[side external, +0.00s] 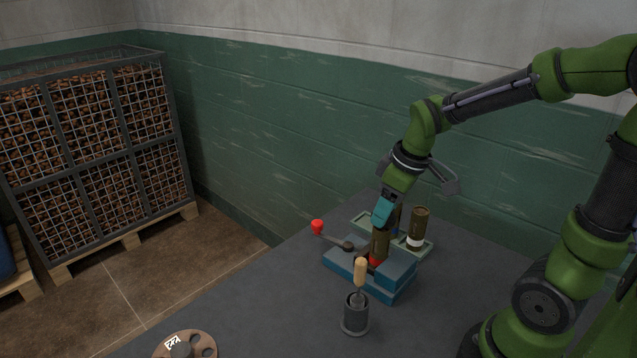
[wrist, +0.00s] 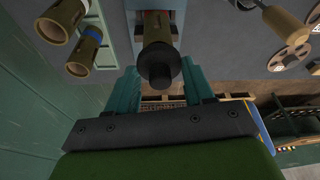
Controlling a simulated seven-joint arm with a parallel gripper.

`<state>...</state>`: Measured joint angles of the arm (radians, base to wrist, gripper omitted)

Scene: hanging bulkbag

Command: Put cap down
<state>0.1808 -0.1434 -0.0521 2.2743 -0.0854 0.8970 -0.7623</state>
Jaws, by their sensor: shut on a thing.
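My gripper (side external: 381,222) points down with teal fingers over the blue fixture (side external: 399,284). Directly below the fingertips a brown cylinder (side external: 380,244) stands upright in the fixture, with red at its lower end. In the wrist view a dark round stepped piece, which looks like the cap (wrist: 160,72), sits between the fingers of my gripper (wrist: 163,82). It is in line with the brown cylinder's end, and I cannot tell whether they touch. My gripper is shut on this piece. In the side view the fingers hide the cap.
A pale green tray (side external: 364,220) behind the fixture holds brown cylinders, one with a white band (side external: 418,228). A red-knobbed lever (side external: 317,227) sticks out left. A wooden-handled tool (side external: 360,272) stands in a grey holder (side external: 355,317) in front. A reel lies at the front edge.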

